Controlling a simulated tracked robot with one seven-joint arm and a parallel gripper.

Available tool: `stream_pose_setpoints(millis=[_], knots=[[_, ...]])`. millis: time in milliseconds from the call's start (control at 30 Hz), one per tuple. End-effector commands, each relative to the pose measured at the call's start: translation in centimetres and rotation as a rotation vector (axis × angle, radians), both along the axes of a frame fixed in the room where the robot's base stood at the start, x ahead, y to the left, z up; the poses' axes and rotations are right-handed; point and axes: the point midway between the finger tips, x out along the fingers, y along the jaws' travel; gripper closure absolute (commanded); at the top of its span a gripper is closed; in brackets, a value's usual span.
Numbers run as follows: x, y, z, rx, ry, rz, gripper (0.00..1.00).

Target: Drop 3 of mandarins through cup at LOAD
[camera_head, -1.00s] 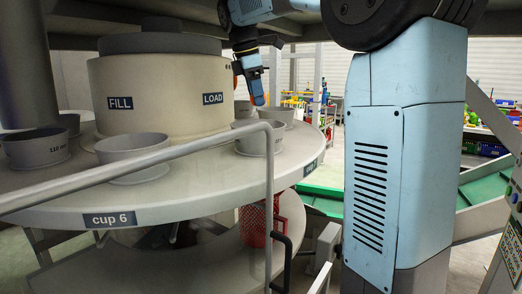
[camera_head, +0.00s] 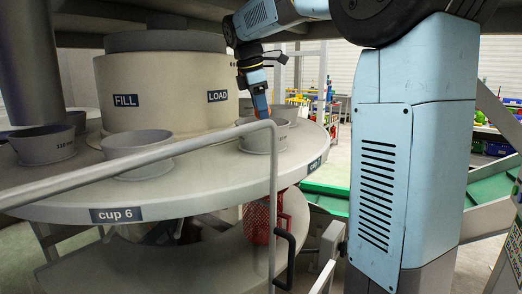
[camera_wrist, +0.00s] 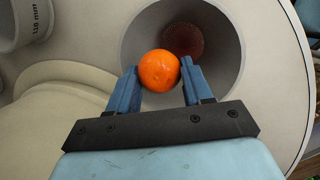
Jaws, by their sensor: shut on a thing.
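My gripper (camera_wrist: 160,82) is shut on an orange mandarin (camera_wrist: 159,69), held between its two blue fingers in the wrist view. The mandarin is in front of the grey cup (camera_wrist: 226,72), over its left part in that view. Something red and mesh-like (camera_wrist: 182,40) shows through the bottom of this cup. In the head view my gripper (camera_head: 261,108) is just above the grey cup (camera_head: 282,134) on the turntable near the LOAD sign (camera_head: 217,96). A red net (camera_head: 257,220) hangs below the turntable there.
More grey cups stand on the turntable (camera_head: 210,180), one at front (camera_head: 137,158) and one at left (camera_head: 45,147). A grey rail (camera_head: 130,165) crosses in front. The FILL sign (camera_head: 125,100) is on the central drum. A green belt (camera_head: 325,190) lies right.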

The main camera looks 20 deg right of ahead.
Motion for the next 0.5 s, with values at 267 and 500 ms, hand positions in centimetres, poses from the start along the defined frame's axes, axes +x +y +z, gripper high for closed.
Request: stream_pose_setpoints(millis=[267,500], knots=[[0.0,0.0,-1.4,0.000,-0.001,0.001,0.80],[0.0,0.0,-1.5,0.000,-0.001,0.000,0.80]])
